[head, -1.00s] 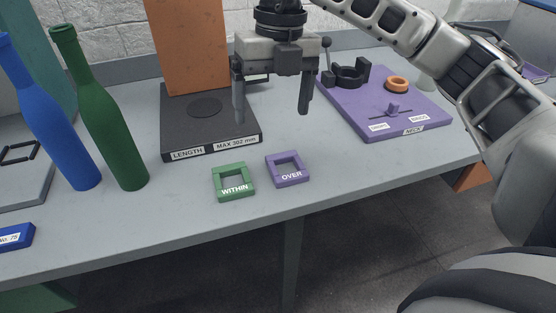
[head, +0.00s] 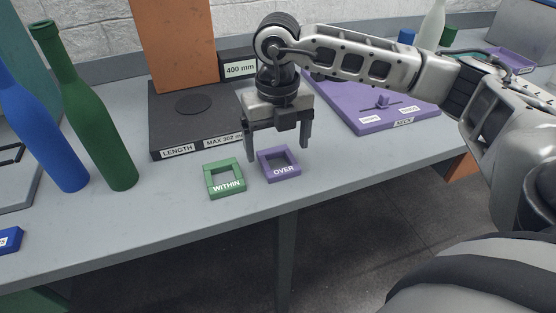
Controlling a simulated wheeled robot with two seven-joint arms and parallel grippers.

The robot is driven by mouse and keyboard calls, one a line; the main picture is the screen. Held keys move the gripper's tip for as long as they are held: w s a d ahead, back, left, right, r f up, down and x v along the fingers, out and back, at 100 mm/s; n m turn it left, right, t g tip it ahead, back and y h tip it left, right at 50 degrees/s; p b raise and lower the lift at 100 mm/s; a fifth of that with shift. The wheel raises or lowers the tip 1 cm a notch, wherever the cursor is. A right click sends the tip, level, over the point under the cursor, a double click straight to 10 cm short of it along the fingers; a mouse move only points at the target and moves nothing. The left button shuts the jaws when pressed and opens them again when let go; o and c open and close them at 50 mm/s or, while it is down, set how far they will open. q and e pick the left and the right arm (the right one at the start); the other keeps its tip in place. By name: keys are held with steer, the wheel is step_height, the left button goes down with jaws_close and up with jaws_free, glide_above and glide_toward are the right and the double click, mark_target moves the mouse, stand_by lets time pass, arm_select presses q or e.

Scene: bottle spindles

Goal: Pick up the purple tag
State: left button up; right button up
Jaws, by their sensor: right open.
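The purple tag (head: 281,176), a square frame with the word OVER, lies flat on the grey table near its front edge. The green tag (head: 225,194), marked WITHIN, lies just left of it. My right gripper (head: 279,154) is open and empty, pointing down just above and behind the purple tag, its fingers spread to either side. I cannot tell whether the fingertips touch the table. My left gripper is not in view.
A green bottle (head: 92,115) and a blue bottle (head: 40,130) stand at the left. A black LENGTH gauge (head: 168,130) with an orange upright is behind the tags. A purple NECK board (head: 371,120) lies at the right. Bare table (head: 345,165) lies right of the tags.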

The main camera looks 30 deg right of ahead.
mark_target(278, 166)
steer(key=shift+f, duration=1.6)
steer(key=c, duration=1.1)
steer(key=shift+o, duration=0.2)
steer(key=shift+r, duration=0.1)
